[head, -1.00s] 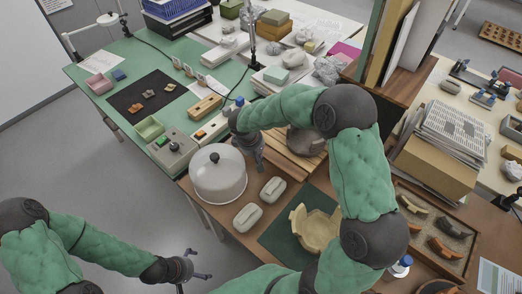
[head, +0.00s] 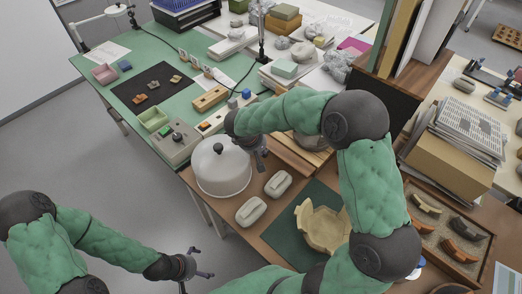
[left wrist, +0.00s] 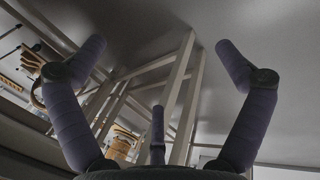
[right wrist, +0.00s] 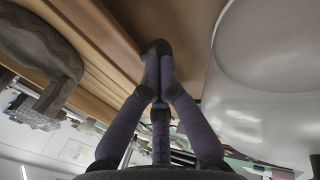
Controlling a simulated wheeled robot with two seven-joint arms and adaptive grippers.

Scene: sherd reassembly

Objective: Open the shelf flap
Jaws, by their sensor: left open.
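The wooden shelf (head: 432,82) stands at the back right with upright boards on top. A dark panel (head: 392,103) shows below its board, partly behind my right arm; I cannot tell whether this is the flap or how far it is open. My right gripper (head: 262,160) points down beside the white domed cover (head: 223,172), apart from the shelf.
Two pale oblong blocks (head: 251,210) and a tan broken bowl (head: 323,228) on a green mat (head: 283,236) lie on the brown table. A sherd tray (head: 456,216) is at right. A green workbench (head: 105,68) with a control box (head: 182,145) stands behind.

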